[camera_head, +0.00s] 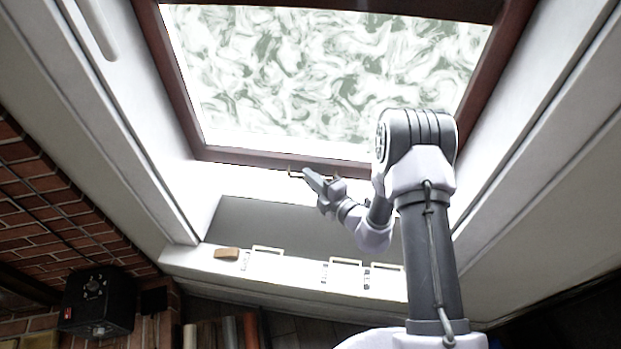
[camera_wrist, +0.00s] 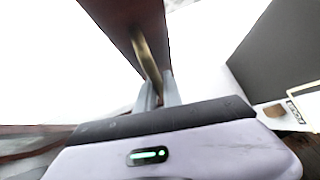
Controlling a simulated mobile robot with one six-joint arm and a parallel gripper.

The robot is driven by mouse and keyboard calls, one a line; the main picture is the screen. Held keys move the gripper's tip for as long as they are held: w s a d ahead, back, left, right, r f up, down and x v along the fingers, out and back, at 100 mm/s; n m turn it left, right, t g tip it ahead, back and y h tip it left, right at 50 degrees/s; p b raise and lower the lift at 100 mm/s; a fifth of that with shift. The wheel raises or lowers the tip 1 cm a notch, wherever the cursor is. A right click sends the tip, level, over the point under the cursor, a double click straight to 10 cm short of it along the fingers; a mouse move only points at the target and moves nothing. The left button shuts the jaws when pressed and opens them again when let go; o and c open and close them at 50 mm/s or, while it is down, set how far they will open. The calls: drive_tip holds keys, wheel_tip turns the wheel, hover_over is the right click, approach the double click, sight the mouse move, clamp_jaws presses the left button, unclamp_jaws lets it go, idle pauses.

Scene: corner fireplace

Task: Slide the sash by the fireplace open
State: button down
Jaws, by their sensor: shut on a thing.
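The sash (camera_head: 250,155) has a dark reddish-brown frame around a pale, swirl-patterned pane. It fills the top middle of the head view, and a bright white strip shows below its bottom rail. A small brass handle (camera_head: 292,175) sits on that bottom rail. My gripper (camera_head: 307,174) is at the handle, shut on it. In the wrist view, the brass handle (camera_wrist: 147,58) runs down from the brown rail (camera_wrist: 125,22) between the two grey fingers of my gripper (camera_wrist: 158,88). The fingertips' exact contact is partly hidden.
White jambs flank the sash on the left (camera_head: 130,120) and right (camera_head: 535,110). Below is a ledge (camera_head: 290,270) with a small tan block (camera_head: 227,253) and several white-framed items. A black box (camera_head: 98,302) stands by the brick wall (camera_head: 40,200) at lower left.

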drive_tip(key=c, duration=1.5)
unclamp_jaws()
drive_tip(key=v, duration=1.7)
drive_tip(key=shift+s+r+p, duration=0.15)
drive_tip(key=shift+s+p, duration=0.05)
drive_tip(key=shift+p, duration=0.25)
drive_tip(key=shift+d, duration=0.1)
